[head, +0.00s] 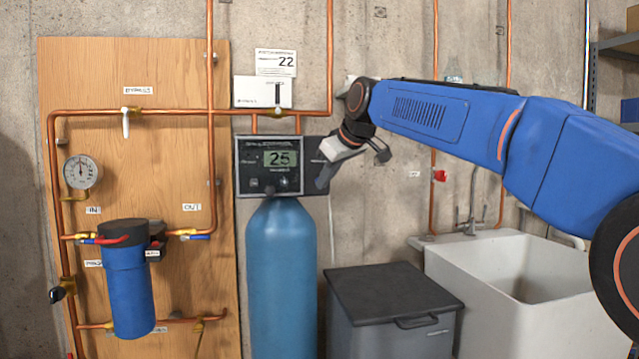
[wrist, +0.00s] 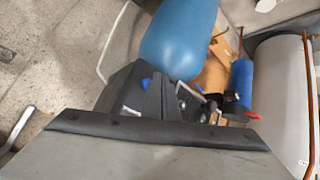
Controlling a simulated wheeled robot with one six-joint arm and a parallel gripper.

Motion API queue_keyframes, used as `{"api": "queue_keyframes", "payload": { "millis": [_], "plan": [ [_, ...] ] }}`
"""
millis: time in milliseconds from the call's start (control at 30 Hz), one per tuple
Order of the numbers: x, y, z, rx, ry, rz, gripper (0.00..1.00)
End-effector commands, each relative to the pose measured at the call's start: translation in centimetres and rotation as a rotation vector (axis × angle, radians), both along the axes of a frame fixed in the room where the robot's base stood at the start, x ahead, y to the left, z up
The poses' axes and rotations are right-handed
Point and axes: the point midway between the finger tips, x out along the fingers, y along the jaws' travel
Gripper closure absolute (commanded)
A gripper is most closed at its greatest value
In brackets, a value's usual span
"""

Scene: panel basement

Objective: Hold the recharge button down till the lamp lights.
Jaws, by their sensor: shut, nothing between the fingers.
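The control head (head: 269,165) is a dark box on top of a blue tank (head: 281,270). Its display reads 25, with small dark buttons (head: 268,184) on the panel below it. I cannot tell which one is the recharge button, and I make out no lit lamp. My gripper (head: 323,181) is shut and empty, pointing down at the right side of the control head. I cannot tell whether it touches the box. In the wrist view the blue tank (wrist: 180,38) shows at top, with dark parts below it, and the panel's face is not readable.
A wooden board (head: 175,75) at left carries copper pipes, a gauge (head: 82,172) and a blue filter (head: 128,290). A dark lidded bin (head: 390,295) and a white sink (head: 520,290) stand right of the tank. A pipe (head: 180,112) runs above the control head.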

Motion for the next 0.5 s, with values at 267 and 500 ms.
{"api": "queue_keyframes", "payload": {
  "millis": [267, 500],
  "plan": [
    [0.06, 0.02, -0.01, 0.0, 0.0, 0.0, 1.0],
    [0.68, 0.2, 0.05, 0.0, 0.0, 0.0, 1.0]
  ]
}}
